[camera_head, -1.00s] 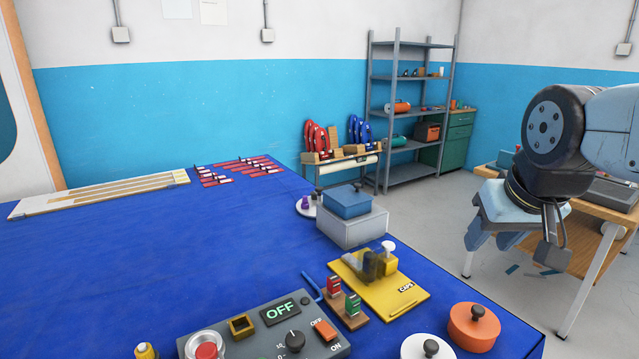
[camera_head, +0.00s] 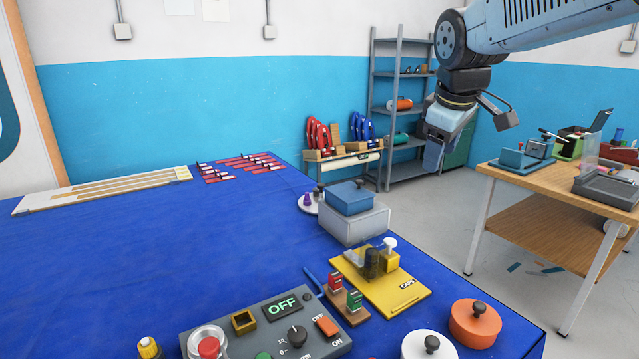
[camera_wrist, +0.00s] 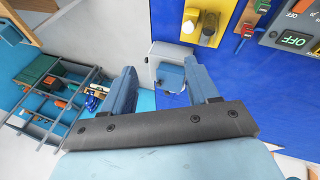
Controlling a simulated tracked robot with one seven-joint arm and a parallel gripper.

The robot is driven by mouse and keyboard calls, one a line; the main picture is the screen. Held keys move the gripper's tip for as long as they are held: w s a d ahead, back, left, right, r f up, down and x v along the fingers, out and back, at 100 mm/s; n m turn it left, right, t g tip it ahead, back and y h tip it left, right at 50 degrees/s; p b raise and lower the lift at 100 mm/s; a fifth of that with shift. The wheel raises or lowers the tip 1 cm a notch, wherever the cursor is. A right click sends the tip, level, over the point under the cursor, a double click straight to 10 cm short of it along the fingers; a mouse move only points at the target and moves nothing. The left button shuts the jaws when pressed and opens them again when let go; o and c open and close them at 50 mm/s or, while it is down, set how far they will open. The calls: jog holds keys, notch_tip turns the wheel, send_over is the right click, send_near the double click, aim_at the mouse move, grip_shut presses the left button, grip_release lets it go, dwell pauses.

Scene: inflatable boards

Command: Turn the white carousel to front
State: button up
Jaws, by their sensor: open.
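A white round disc (camera_head: 306,208) with a purple peg and a dark knob sits at the table's far right edge, partly hidden behind a grey box with a blue top (camera_head: 350,224). A second white round piece (camera_head: 411,347) with a black knob is at the bottom edge, cut off by the frame. I cannot tell for sure which is the carousel. My gripper (camera_head: 436,150) is open and empty, high above the floor right of the table, apart from both. In the wrist view the open fingers (camera_wrist: 163,88) frame the blue-topped box (camera_wrist: 170,76) below.
An orange knobbed disc (camera_head: 474,325), a yellow board (camera_head: 398,294) and a grey control panel (camera_head: 265,327) showing OFF crowd the near right. The blue table (camera_head: 130,255) is clear in the middle. A wooden bench (camera_head: 560,183) stands at right.

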jog(key=w+a+n, duration=0.4)
jog(key=w+n, duration=0.1)
jog(key=w, duration=0.4)
jog(key=n+h, duration=0.1)
jog(key=n, duration=1.6)
send_over(321, 185)
jog(key=s+a, duration=0.2)
jog(key=s, duration=0.3)
notch_tip(321, 185, down, 13)
jog(key=shift+g, duration=0.4)
jog(key=x, duration=1.3)
jog(key=shift+f, duration=0.1)
grip_shut()
